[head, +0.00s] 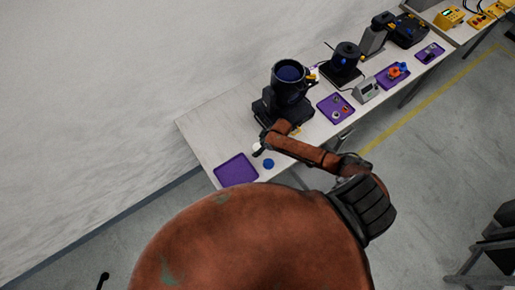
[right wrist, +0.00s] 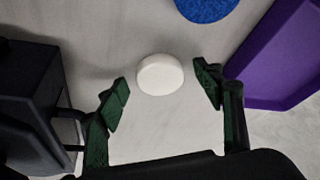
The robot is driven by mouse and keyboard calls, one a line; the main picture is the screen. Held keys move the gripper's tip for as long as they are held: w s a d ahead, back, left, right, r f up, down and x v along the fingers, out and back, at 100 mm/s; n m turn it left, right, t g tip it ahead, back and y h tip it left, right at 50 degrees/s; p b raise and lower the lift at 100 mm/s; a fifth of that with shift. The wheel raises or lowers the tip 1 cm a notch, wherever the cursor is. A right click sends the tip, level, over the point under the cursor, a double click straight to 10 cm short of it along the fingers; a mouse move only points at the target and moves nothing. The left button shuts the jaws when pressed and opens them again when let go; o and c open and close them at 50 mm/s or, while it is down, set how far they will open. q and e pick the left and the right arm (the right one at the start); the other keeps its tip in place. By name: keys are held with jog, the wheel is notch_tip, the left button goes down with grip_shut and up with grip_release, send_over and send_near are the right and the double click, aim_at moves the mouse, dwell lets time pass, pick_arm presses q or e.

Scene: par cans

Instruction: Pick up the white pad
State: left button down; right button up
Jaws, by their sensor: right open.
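The white pad (right wrist: 160,75) is a small round white disc lying on the pale table. In the right wrist view it sits just beyond and between the fingertips of my right gripper (right wrist: 163,92), which is open with nothing between its green pads. In the head view my right gripper (head: 260,149) is low over the table, and the white pad (head: 256,146) shows as a small pale spot by it, partly hidden. My left gripper is not in view.
A blue disc (head: 268,164) and an empty purple tray (head: 236,170) lie near the table's left end. A black device (head: 284,108) stands close behind the right gripper. More purple trays (head: 335,109) and equipment line the table to the right.

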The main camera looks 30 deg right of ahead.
jog(key=shift+c, duration=0.3)
jog(key=c, duration=0.8)
jog(key=shift+r, duration=0.1)
